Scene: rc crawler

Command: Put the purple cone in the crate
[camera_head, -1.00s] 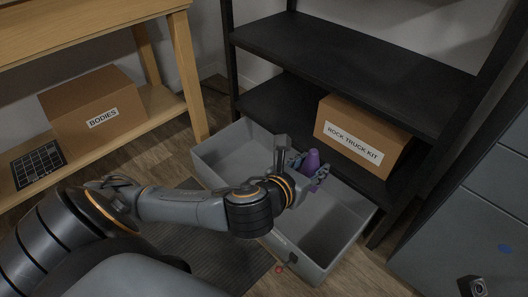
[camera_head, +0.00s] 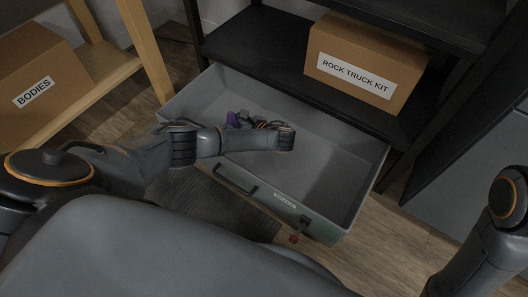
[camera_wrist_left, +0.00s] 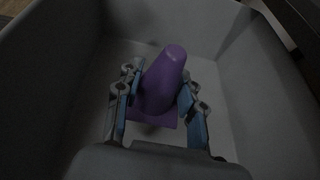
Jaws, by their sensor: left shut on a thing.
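The purple cone (camera_wrist_left: 163,85) is between the fingers of my left gripper (camera_wrist_left: 160,98) in the left wrist view. The gripper is shut on it, and the cone's square base shows below. The cone is inside the walls of the grey crate (camera_wrist_left: 60,80); I cannot tell whether it touches the floor. In the head view, the crate (camera_head: 330,185) stands on the wood floor, and my left gripper (camera_head: 243,121) reaches into its left part. Only a little of the cone (camera_head: 233,119) shows there, behind my arm. My right gripper is out of view; only part of that arm shows.
A black shelf (camera_head: 265,55) stands behind the crate and bears a box labelled ROCK TRUCK KIT (camera_head: 362,62). A wooden bench (camera_head: 110,70) with a box labelled BODIES (camera_head: 38,75) is at the left. The crate's right part is empty. A small red thing (camera_head: 294,239) lies before the crate.

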